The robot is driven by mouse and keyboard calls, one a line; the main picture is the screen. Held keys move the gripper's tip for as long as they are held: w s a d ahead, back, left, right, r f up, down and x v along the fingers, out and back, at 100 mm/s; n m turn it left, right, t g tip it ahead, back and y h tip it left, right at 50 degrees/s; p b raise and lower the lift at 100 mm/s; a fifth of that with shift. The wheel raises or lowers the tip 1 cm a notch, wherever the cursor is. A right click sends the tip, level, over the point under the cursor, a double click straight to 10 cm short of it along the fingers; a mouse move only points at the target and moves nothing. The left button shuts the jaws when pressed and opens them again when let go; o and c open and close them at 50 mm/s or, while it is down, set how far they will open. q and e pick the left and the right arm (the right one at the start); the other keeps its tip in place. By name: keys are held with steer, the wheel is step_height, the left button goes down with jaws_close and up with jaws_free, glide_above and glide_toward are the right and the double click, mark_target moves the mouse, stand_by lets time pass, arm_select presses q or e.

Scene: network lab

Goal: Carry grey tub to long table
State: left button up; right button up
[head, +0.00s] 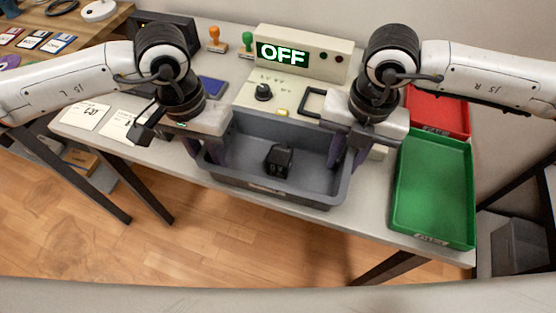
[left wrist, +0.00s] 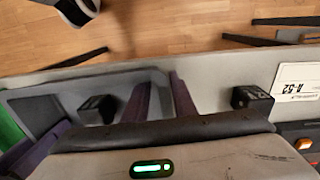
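The grey tub (head: 285,190) stands at the front edge of the pale table, with a small black block (head: 279,160) inside. My left gripper (head: 207,148) is at the tub's left wall, one purple finger inside and one outside. In the left wrist view the tub's rim fills the narrow gap between the fingers (left wrist: 162,95). My right gripper (head: 350,155) has its fingers on either side of the right wall in the same way. Both appear shut on the walls. I cannot tell whether the tub's base touches the table. Which table is the long one is not clear.
On the pale table (head: 440,250), a green tray (head: 435,185) and a red tray (head: 440,113) lie right of the tub. A cream device (head: 300,50) reading OFF stands behind. Another black block (head: 148,125) and labelled cards lie left. A wooden table (head: 60,40) is at upper left.

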mark_target(207, 152)
arm_select(q)
steer(key=shift+f, duration=0.35)
arm_select(e)
steer(key=shift+f, duration=0.35)
arm_select(q)
steer(key=shift+c, duration=0.4)
arm_select(e)
steer(key=shift+c, duration=0.4)
arm_select(q)
jaws_close()
arm_select(e)
jaws_close()
arm_select(q)
steer(key=shift+r, duration=0.15)
arm_select(e)
steer(key=shift+r, duration=0.15)
